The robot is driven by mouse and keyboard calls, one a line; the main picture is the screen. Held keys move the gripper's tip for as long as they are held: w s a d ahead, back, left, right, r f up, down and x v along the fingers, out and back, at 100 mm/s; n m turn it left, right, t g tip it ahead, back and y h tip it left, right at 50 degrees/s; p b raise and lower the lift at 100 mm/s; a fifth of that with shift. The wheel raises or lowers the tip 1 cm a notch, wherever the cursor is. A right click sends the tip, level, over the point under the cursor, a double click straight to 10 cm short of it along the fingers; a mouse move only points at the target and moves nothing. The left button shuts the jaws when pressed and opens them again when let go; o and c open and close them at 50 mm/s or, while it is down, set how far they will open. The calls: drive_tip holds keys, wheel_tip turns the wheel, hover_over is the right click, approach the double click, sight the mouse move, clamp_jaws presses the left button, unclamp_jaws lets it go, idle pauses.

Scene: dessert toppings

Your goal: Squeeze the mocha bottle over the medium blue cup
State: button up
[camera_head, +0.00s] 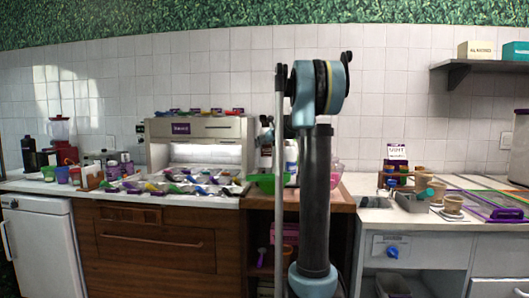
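My arm stands upright in the middle of the head view and hides part of the counter behind it. I cannot make out my gripper or its fingers. A small dark and light-blue part beside the arm may be part of my wrist. Several small coloured cups (62,175) stand on the left counter, green and bluish ones among them. They are too small to tell which is the medium blue cup. Small bottles or jars (289,158) show just left of the arm. I cannot pick out the mocha bottle.
A topping station (195,140) with several coloured scoops stands on the left counter. A red blender (62,138) is farther left. A shelf (480,65) juts out above.

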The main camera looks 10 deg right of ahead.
sight(267, 126)
drive_tip(key=shift+r, duration=0.25)
drive_tip(key=shift+r, duration=3.45)
drive_tip(key=shift+s, duration=0.1)
